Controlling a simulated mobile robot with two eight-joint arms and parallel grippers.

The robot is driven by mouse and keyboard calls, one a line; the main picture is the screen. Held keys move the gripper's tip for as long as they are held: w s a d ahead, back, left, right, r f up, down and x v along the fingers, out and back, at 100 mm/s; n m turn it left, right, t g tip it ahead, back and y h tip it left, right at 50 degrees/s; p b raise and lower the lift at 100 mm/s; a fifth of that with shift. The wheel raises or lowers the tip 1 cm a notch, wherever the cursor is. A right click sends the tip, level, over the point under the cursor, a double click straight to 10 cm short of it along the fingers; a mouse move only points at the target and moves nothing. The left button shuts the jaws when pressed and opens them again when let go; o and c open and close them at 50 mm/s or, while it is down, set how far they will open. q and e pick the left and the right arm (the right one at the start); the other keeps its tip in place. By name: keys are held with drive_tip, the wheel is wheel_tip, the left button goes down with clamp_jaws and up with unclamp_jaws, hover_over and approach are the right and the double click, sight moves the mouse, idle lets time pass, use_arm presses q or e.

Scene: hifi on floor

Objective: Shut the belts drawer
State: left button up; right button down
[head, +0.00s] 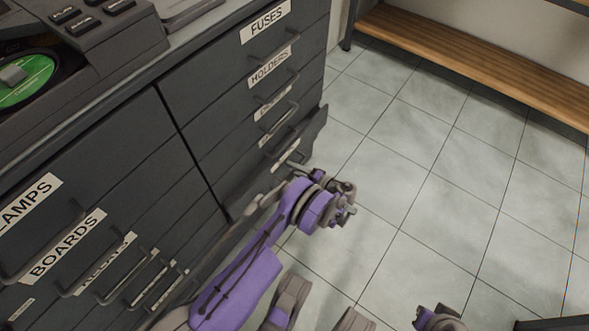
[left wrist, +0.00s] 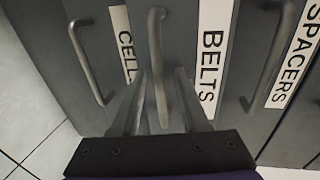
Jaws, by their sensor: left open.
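The belts drawer (head: 313,138) is in the lower right column of the dark cabinet. Its front stands out from the drawers above it, so it is partly open. In the left wrist view its BELTS label (left wrist: 211,55) and bar handle (left wrist: 157,60) show large. My left gripper (left wrist: 161,90) is open, its two fingers on either side of that handle; I cannot tell whether they touch it. In the head view my left gripper (head: 290,165) is at the drawer's front, partly hidden by my purple wrist.
Above are the FUSES (head: 265,22) and HOLDERS (head: 272,67) drawers, flush. The spacers label (left wrist: 292,55) and a CELL label (left wrist: 125,45) flank the belts drawer in the left wrist view. Tiled floor (head: 430,150) is open to the right. A wooden bench (head: 470,65) stands behind.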

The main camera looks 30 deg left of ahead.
use_arm(q)
drive_tip(key=shift+c, duration=0.3)
clamp_jaws()
idle(1.1)
